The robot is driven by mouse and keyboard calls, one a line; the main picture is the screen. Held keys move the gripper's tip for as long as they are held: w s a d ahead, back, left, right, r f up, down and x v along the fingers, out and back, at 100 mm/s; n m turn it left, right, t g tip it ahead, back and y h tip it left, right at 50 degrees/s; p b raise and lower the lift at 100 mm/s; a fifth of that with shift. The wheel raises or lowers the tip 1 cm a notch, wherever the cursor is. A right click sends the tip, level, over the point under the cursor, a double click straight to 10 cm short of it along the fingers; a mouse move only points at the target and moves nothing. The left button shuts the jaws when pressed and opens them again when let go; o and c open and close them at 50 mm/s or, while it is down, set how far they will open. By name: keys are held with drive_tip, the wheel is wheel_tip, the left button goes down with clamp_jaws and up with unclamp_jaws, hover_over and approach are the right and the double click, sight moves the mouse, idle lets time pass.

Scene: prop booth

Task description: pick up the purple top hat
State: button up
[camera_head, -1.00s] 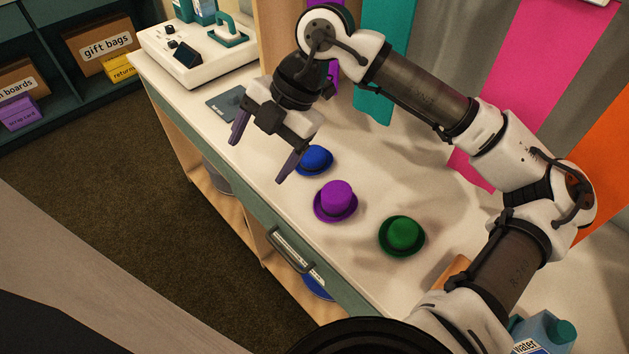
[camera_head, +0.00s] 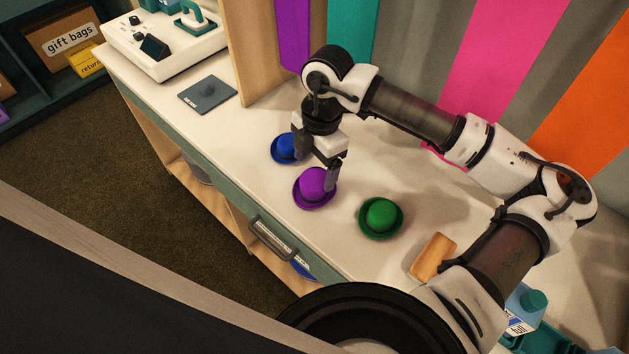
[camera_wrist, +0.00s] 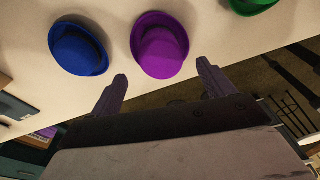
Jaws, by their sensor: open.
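The purple top hat (camera_head: 313,187) stands on the white counter between the blue hat (camera_head: 284,149) and the green hat (camera_head: 381,217). My gripper (camera_head: 318,165) is above the counter at the purple hat's upper side in the head view, and one finger overlaps the hat there. In the wrist view, the purple hat (camera_wrist: 159,46) is ahead of my open gripper (camera_wrist: 163,84), roughly centred between the fingertips and apart from them. The blue hat (camera_wrist: 78,46) is left of it. The green hat (camera_wrist: 250,4) is partly cut off at the top right.
A tan block (camera_head: 432,257) and a water carton (camera_head: 524,308) are at the lower right of the counter. A grey pad (camera_head: 207,95) and a white device (camera_head: 166,46) are at the far left end. Coloured hanging strips (camera_head: 490,60) stand behind my arm.

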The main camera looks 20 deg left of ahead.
drive_tip(key=shift+d+f+p, duration=0.1)
drive_tip(key=shift+f+p, duration=0.55)
drive_tip(key=shift+f, duration=1.5)
drive_tip(key=shift+s, duration=0.1)
drive_tip(key=c, duration=1)
drive_tip(key=shift+r, duration=0.1)
drive_tip(key=shift+c, duration=0.2)
wheel_tip(320, 180, up, 20)
drive_tip(key=b, duration=0.3)
drive_tip(key=shift+b, duration=0.3)
